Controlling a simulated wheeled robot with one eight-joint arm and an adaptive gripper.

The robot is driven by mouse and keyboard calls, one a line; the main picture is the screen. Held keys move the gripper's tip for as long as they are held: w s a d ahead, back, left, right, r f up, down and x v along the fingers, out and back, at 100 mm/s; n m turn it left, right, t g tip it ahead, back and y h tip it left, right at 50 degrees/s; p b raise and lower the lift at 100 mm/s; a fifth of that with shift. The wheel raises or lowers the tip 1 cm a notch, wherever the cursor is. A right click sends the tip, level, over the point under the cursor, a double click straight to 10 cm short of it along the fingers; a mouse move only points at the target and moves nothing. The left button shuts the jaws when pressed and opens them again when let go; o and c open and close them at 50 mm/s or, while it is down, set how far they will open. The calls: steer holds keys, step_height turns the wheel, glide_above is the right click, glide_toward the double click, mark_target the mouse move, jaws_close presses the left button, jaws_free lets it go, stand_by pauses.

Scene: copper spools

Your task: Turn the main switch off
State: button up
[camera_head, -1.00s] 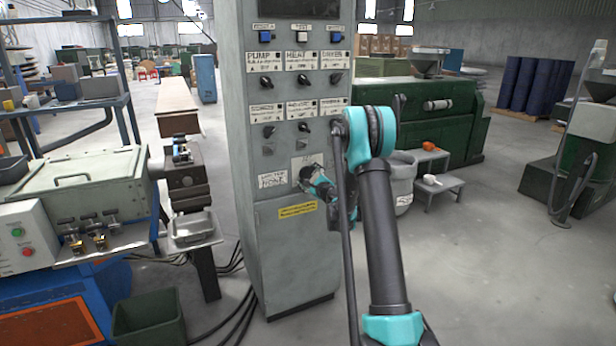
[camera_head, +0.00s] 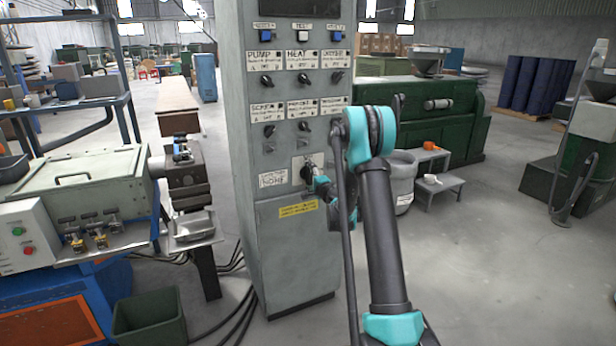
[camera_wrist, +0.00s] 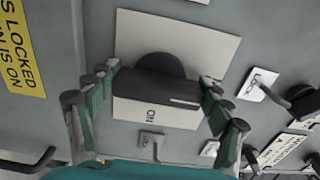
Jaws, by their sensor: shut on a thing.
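The main switch is a black rotary knob (camera_wrist: 165,82) on a pale plate low on the front of the grey control cabinet (camera_head: 290,245). In the head view the knob (camera_head: 306,172) shows just left of my gripper (camera_head: 316,181). In the wrist view my gripper (camera_wrist: 160,84) has one finger at each end of the knob's bar, shut on it. The bar lies nearly level across the wrist picture, with a pale line near its right end. An upside-down "ON" label (camera_wrist: 151,117) shows on the plate below it.
Several smaller rotary switches (camera_head: 304,78) and push buttons (camera_head: 302,36) sit above on the cabinet. A yellow label (camera_head: 298,209) is below the plate. A green machine bench (camera_head: 75,190) stands close on the left. A step stool (camera_head: 438,190) and bin (camera_head: 402,185) stand right.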

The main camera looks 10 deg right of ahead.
stand_by(0.5)
steer(key=o, duration=1.2)
steer(key=shift+c, duration=0.2)
steer(key=v, duration=1.2)
